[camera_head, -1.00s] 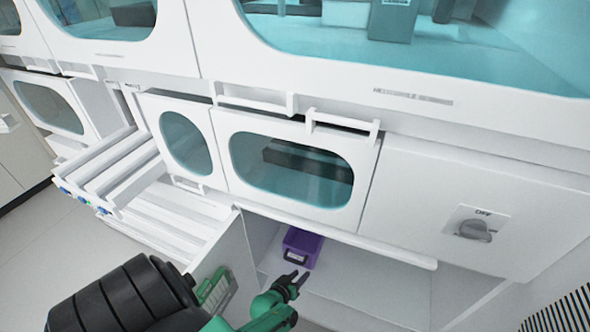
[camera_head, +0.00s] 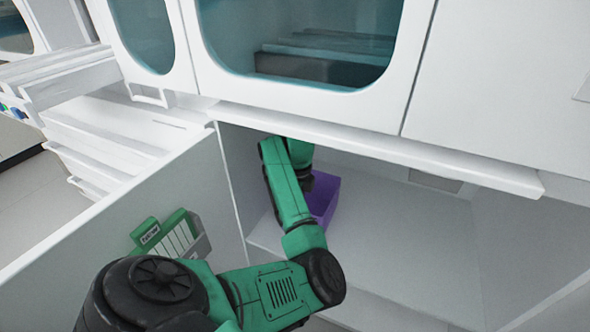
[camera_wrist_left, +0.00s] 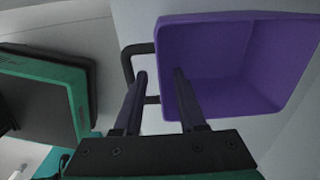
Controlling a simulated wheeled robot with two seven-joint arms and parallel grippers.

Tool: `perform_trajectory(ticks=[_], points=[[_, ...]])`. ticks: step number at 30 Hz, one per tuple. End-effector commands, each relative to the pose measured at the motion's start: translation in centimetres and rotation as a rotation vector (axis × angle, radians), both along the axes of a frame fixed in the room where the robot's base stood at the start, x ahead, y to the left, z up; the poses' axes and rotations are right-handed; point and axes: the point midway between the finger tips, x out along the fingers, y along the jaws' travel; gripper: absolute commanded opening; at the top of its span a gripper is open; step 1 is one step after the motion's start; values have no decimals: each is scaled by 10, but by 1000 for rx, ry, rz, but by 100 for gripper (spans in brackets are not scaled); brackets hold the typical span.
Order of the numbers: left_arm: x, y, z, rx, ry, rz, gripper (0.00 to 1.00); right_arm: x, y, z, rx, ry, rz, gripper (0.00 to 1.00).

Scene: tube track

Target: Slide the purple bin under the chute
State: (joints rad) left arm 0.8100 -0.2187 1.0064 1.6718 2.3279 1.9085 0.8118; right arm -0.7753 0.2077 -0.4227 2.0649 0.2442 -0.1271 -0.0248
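The purple bin (camera_head: 326,196) stands inside the open lower compartment, near its left side. It is partly hidden behind my left arm. In the left wrist view the bin (camera_wrist_left: 215,55) is open and looks empty, with a black handle (camera_wrist_left: 127,65) on its left side. My left gripper (camera_wrist_left: 160,72) is open. Its fingers are apart, with the bin's handle-side wall between them; one finger overlaps the bin's interior and the other is by the handle. I cannot tell whether they touch it. My right gripper is not in view. I cannot clearly identify the chute.
A white ledge (camera_head: 380,145) runs above the opening. A grey rectangular patch (camera_head: 435,181) shows at the back. The compartment floor (camera_head: 410,235) right of the bin is clear.

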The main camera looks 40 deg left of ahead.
Motion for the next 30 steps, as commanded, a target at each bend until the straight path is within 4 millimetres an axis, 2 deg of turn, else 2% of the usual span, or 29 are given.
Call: perform_trajectory(ticks=[3,9,18,19,21,22,30], points=[[-2,1,-28,3,6,-1,40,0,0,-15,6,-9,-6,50],[-1,1,-60,7,5,-3,40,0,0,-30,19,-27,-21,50],[-1,1,-65,7,5,-3,40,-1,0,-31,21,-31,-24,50],[-1,1,-65,7,5,-3,36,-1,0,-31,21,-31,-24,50],[-1,1,-65,7,5,-3,9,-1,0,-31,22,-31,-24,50],[-1,1,-65,7,5,-3,0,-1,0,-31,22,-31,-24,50],[-1,1,-65,7,5,-4,0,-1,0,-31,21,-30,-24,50]])
